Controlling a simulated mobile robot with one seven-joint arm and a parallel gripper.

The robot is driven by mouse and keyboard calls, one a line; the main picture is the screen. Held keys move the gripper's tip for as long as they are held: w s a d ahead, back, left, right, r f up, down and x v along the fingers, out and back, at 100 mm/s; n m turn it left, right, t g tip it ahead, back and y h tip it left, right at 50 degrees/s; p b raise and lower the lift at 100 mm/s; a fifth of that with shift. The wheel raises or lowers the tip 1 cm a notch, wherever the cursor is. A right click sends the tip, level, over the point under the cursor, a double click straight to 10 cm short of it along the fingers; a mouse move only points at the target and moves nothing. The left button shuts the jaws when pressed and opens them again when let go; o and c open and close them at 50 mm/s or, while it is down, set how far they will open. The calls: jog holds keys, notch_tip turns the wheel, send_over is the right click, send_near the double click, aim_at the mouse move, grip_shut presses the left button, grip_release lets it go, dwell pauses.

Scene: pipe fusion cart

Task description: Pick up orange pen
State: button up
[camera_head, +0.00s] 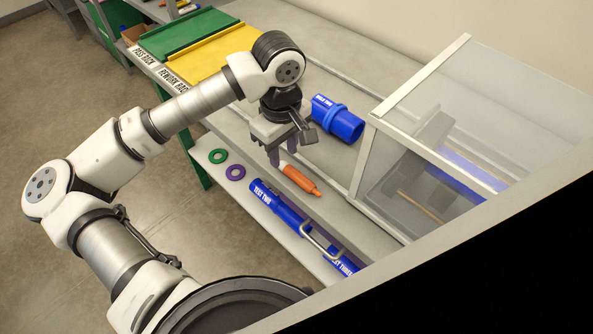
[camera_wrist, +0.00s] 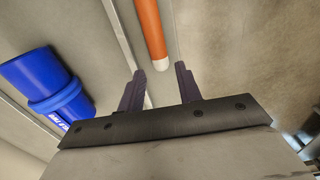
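The orange pen (camera_head: 301,181) lies on the grey cart surface, with a white end toward my gripper. In the wrist view the pen (camera_wrist: 150,30) runs from the top edge down to its white end, just beyond and between the fingertips. My gripper (camera_head: 281,157) hangs above the surface beside the white end of the pen. In the wrist view my gripper (camera_wrist: 160,72) shows two dark purple fingers spread apart with nothing between them. The pen's far end is outside the wrist view.
A blue fitting (camera_head: 338,118) lies behind the gripper, also in the wrist view (camera_wrist: 45,85). Blue pipe pieces (camera_head: 278,207) lie in front. Green (camera_head: 218,156) and purple rings (camera_head: 236,172) lie left. A clear-walled enclosure (camera_head: 450,130) stands right. Yellow (camera_head: 215,60) and green trays sit behind.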

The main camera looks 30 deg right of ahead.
jog(key=shift+f+p, duration=0.4)
jog(key=shift+f, duration=1.25)
grip_shut()
jog(key=shift+r, duration=0.15)
